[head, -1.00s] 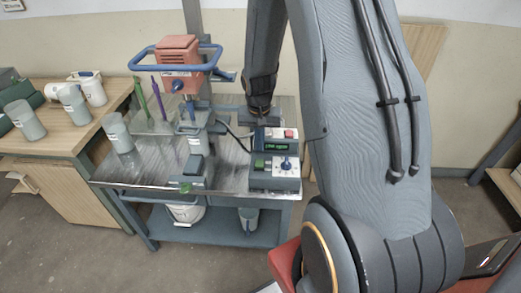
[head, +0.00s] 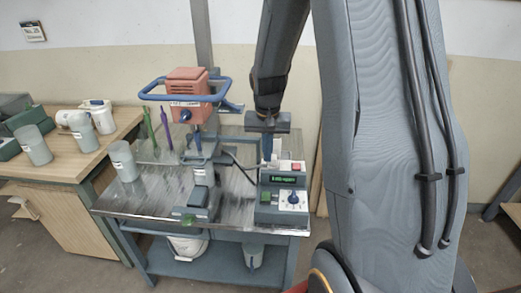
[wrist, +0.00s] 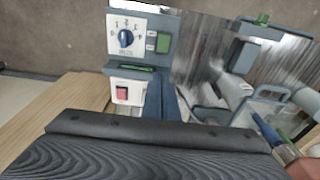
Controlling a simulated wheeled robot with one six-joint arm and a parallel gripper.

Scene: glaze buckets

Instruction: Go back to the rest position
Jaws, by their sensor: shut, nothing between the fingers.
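My gripper (head: 267,148) points down just behind and above the control box (head: 283,192) at the right of the metal-topped bench. In the wrist view its blue fingers (wrist: 161,97) are together with nothing between them, beside the box's red button (wrist: 122,93). The box also has a lit green display (head: 283,180), a green button (head: 265,196) and a blue dial (head: 293,198). Whether the fingers touch the box cannot be told.
An orange mixer (head: 188,88) with a blue handle ring stands on the bench (head: 232,206) left of my gripper. A grey cup (head: 123,160) stands at the bench's left. A wooden table (head: 60,155) holds more cups. A white bucket (head: 188,246) sits on the lower shelf.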

